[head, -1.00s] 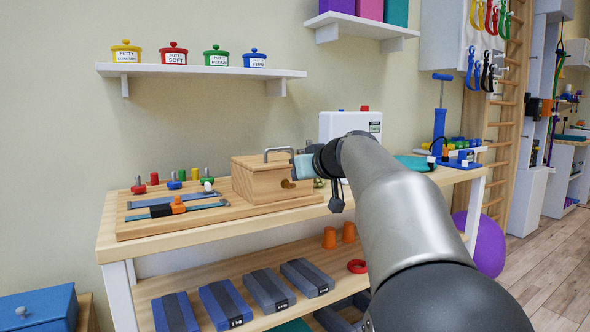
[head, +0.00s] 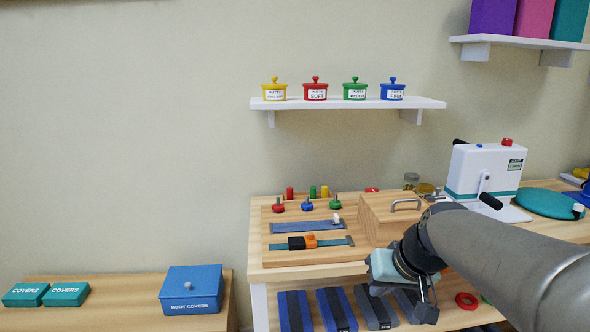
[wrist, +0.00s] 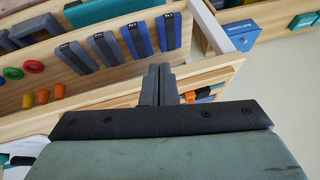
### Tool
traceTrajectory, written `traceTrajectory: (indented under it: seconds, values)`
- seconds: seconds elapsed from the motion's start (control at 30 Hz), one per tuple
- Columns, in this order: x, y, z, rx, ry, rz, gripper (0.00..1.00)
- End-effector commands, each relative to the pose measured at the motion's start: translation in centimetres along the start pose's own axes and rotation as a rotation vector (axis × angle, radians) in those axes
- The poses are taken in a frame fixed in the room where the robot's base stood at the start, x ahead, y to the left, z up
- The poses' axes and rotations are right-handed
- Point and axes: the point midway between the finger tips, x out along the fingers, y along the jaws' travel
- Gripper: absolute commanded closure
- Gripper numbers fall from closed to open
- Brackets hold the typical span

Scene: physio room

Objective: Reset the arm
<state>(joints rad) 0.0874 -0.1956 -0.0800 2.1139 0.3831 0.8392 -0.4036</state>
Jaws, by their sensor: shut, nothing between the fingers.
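The wooden box (head: 385,225) with a metal handle stands on the wooden board (head: 300,258), partly hidden by my arm.
The wooden bench (head: 262,272) carries pegs and sliders. Its lower shelf holds blue and grey weights (head: 335,310) and a red ring (head: 466,301). A white machine (head: 485,170) stands at right. A low table (head: 110,285) at left holds a blue box (head: 191,289). Putty pots line the wall shelf (head: 350,104).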

Motion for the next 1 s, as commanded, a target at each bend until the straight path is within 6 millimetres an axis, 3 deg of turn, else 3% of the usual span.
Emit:
traceTrajectory:
  seconds: [0.03, 0.3, 0.43, 0.6, 1.0]
  values:
    - [-3.1, -1.7, 0.8, -0.001, -0.059, 0.009, 1.00]
    - [-9.1, -4.5, 9.9, 0.004, -0.333, 0.128, 1.00]
    - [-10.8, -4.7, 12.8, 0.000, -0.404, 0.179, 1.00]
    - [-11.3, -4.5, 14.3, -0.001, -0.436, 0.207, 1.00]
    - [-11.1, -4.5, 14.4, 0.000, -0.436, 0.207, 1.00]
